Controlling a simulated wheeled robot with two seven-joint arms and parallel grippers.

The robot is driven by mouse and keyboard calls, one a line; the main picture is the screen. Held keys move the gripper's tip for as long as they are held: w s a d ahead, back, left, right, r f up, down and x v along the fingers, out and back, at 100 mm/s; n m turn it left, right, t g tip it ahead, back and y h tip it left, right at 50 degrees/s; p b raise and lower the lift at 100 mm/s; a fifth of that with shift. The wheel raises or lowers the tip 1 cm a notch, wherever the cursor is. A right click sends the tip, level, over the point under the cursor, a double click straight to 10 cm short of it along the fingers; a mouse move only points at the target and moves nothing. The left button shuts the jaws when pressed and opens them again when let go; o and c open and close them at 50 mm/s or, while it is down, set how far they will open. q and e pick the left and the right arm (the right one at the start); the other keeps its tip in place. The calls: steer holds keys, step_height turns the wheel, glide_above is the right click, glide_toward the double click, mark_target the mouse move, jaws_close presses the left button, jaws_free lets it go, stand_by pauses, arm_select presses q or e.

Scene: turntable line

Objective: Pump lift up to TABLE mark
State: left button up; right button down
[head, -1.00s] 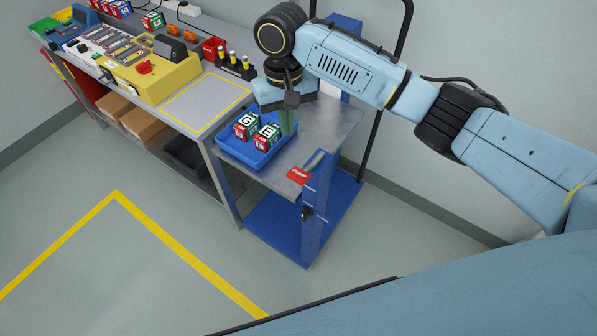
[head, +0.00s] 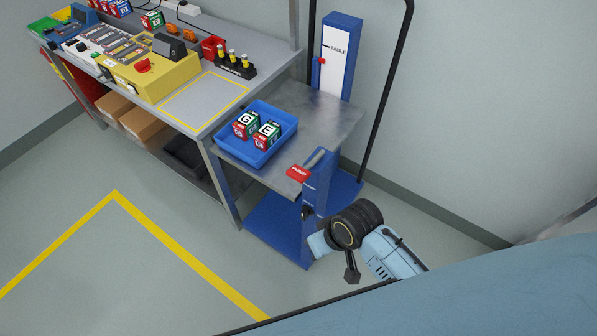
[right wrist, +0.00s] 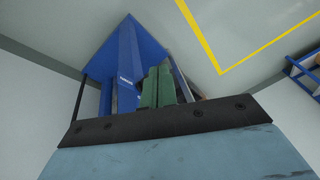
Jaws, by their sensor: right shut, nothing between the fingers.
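The blue lift (head: 318,185) has a steel platform (head: 335,112) beside the workbench. Its mast carries a white scale with a TABLE mark (head: 338,48). A red pointer (head: 319,75) sits at the scale's left edge, a little below the mark line. The red PUMP handle (head: 299,173) is at the platform's front corner. My right gripper (right wrist: 158,88) is shut and empty, with green fingers together in the right wrist view. In the head view my right wrist is low, in front of the lift's post, and its fingertips are hidden. My left gripper is not in view.
A blue tray (head: 283,146) with lettered cubes stands on the platform. The workbench (head: 190,125) holds a yellow device (head: 150,80) and a yellow-outlined square. A black frame bar (head: 385,95) rises behind the lift. The floor at front left is clear.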

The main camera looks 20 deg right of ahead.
steer(key=s+d+f+h+b, duration=0.1)
steer(key=s+d+f, duration=0.1)
steer(key=f, duration=0.5)
steer(key=s+d+f+b, duration=0.1)
steer(key=s+d+f, duration=0.1)
steer(key=f, duration=0.5)
steer(key=s+d+f+b, duration=0.1)
steer(key=s+d+f, duration=0.2)
steer(key=s+f, duration=0.7)
steer(key=s+d+f+g+h+b, duration=0.1)
steer(key=s+d+f+b, duration=0.1)
steer(key=s+f, duration=0.8)
steer(key=s+d, duration=0.1)
steer(key=s, duration=0.2)
steer(key=shift+s+d+g, duration=0.15)
steer(key=shift+g, duration=0.15)
